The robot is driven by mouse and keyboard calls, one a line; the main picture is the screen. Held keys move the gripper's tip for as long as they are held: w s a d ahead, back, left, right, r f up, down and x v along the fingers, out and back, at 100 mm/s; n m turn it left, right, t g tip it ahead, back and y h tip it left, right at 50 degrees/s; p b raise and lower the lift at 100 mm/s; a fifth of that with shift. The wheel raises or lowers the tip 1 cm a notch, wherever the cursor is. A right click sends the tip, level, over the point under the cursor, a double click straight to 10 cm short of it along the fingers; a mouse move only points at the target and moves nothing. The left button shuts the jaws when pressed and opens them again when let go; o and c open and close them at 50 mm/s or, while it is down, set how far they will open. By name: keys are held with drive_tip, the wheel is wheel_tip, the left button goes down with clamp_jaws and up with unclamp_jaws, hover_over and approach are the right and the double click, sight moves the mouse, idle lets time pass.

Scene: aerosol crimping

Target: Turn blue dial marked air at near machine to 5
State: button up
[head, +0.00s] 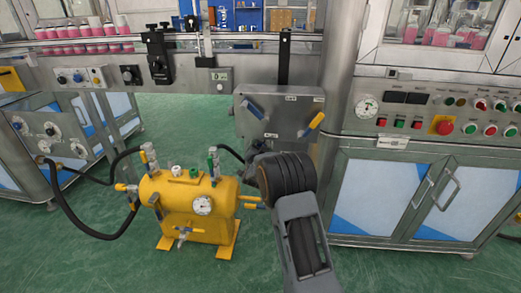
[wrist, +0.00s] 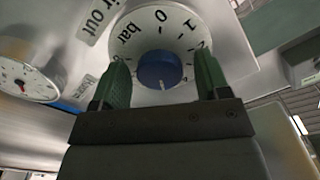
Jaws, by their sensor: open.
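The blue dial (wrist: 158,71) sits in the middle of a round white scale plate (wrist: 160,22) in the wrist view. The scale reads "bar", 0, 1 and part of a 2; its lower part is hidden by my gripper. A pale pointer line on the dial points toward the bottom of the picture. A label partly reading "ir out" (wrist: 100,12) is beside the plate. My gripper (wrist: 160,62) is open, with one green finger on each side of the dial; I cannot tell whether either touches it. In the head view my arm hides the dial and gripper.
A round gauge (wrist: 24,72) is left of the dial in the wrist view. In the head view a yellow tank (head: 175,217) with hoses stands on the green floor left of my arm. A steel cabinet (head: 370,192) stands right; a grey box (head: 262,120) with handles is behind my arm.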

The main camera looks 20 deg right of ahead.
drive_tip(key=p+v, duration=0.3)
drive_tip(key=v, duration=1.1)
drive_tip(key=shift+p, duration=0.3)
drive_tip(key=shift+w, duration=0.1)
drive_tip(key=s+a+r+n+g+y+p, duration=0.1)
drive_tip(key=s+a+r+n+y+p, duration=0.15)
drive_tip(key=r+p, duration=0.45)
drive_tip(key=s+a+r+n+g+y+p, duration=0.1)
drive_tip(key=a+r+n+y+p, duration=0.15)
drive_tip(key=r+p, duration=0.45)
drive_tip(key=s+a+r+n+g+y+p, duration=0.1)
drive_tip(key=s+a+r+g+y+p, duration=0.2)
drive_tip(key=r, duration=0.7)
drive_tip(key=s+r+n+g+p, duration=0.6)
drive_tip(key=s+r+p, duration=1.2)
drive_tip(key=s, duration=0.4)
drive_tip(key=shift+r+n+g+y+p, duration=0.25)
drive_tip(key=shift+n+g+y+p, duration=0.15)
drive_tip(key=shift+g, duration=0.2)
drive_tip(key=shift+c, duration=0.5)
